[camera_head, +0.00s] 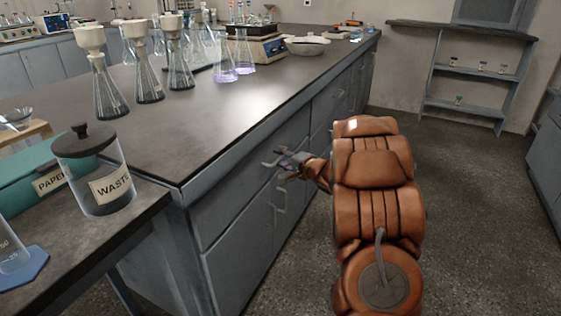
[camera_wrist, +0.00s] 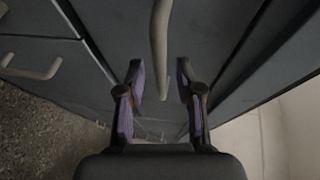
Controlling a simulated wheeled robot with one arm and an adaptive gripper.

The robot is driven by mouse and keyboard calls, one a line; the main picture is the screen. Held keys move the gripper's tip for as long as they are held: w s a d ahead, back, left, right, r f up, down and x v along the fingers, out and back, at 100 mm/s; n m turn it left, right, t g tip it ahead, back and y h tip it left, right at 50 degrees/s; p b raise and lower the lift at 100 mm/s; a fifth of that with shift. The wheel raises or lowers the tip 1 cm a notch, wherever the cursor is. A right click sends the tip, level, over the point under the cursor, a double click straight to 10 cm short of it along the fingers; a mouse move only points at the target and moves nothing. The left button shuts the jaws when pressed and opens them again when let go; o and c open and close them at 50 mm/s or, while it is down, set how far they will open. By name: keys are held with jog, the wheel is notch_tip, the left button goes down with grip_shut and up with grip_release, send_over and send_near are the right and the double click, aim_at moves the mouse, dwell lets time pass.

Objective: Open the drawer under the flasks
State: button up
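The flasks (camera_head: 148,85) stand in a row on the dark countertop, some with white tops. Below the counter is a grey drawer front (camera_head: 232,190) with a horizontal bar handle. In the wrist view the drawer handle (camera_wrist: 160,45) runs from the top edge down between my two fingers. My gripper (camera_head: 290,163) is at the drawer front, and in the wrist view it (camera_wrist: 160,98) is open, with one purple-padded finger on each side of the handle. Neither finger visibly touches the bar. The drawer looks shut.
A cupboard door handle (camera_head: 280,197) sits below the drawer and also shows in the wrist view (camera_wrist: 32,68). A waste jar (camera_head: 105,185) stands on the lower bench at left. The floor (camera_head: 465,215) right of my arm is clear. Shelves (camera_head: 470,72) stand at the back.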

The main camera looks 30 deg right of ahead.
jog(key=shift+w+a, duration=0.1)
jog(key=shift+w, duration=0.25)
jog(key=shift+c, duration=0.4)
jog(key=shift+f, duration=0.1)
grip_shut()
